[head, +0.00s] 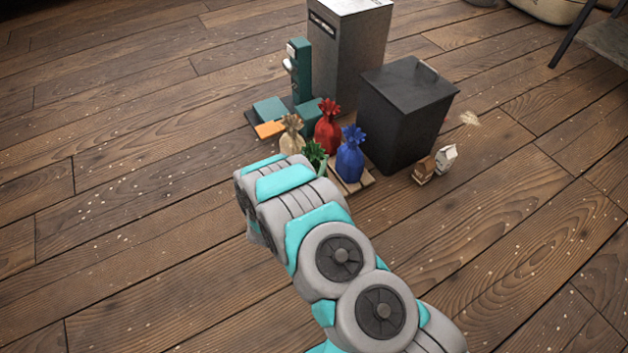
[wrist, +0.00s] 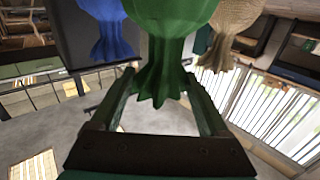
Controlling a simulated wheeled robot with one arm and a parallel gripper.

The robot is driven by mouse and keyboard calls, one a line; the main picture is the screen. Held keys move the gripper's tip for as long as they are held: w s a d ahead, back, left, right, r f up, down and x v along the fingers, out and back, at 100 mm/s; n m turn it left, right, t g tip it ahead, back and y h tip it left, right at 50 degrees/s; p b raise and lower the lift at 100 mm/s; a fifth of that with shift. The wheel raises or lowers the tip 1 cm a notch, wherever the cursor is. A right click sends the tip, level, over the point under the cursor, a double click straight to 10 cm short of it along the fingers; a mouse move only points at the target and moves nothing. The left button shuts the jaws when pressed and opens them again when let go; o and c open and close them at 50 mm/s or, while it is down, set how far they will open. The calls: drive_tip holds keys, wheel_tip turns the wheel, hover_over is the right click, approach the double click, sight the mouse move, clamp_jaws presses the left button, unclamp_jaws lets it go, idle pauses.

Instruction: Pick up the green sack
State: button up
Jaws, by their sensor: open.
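The green sack (head: 316,153) stands among other sacks on a low wooden pallet, mostly hidden behind my arm in the head view; its leafy tied top shows. In the wrist view the scene is upside down, and the green sack (wrist: 165,45) fills the top middle, its frilled top hanging down. My gripper (wrist: 163,82) is open, with one finger on each side of the frill and neck. I cannot tell whether either finger touches the cloth.
A blue sack (head: 350,157), a red sack (head: 328,128) and a beige sack (head: 291,136) stand close around it. A dark bin (head: 405,115), a tall grey bin (head: 350,55) and a teal scale-like machine (head: 300,70) stand behind. Floor at left is clear.

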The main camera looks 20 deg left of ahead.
sight(316, 150)
drive_tip(key=w, duration=0.5)
drive_tip(key=shift+w+a, duration=0.15)
drive_tip(key=shift+a, duration=0.1)
clamp_jaws()
idle(0.4)
idle(0.8)
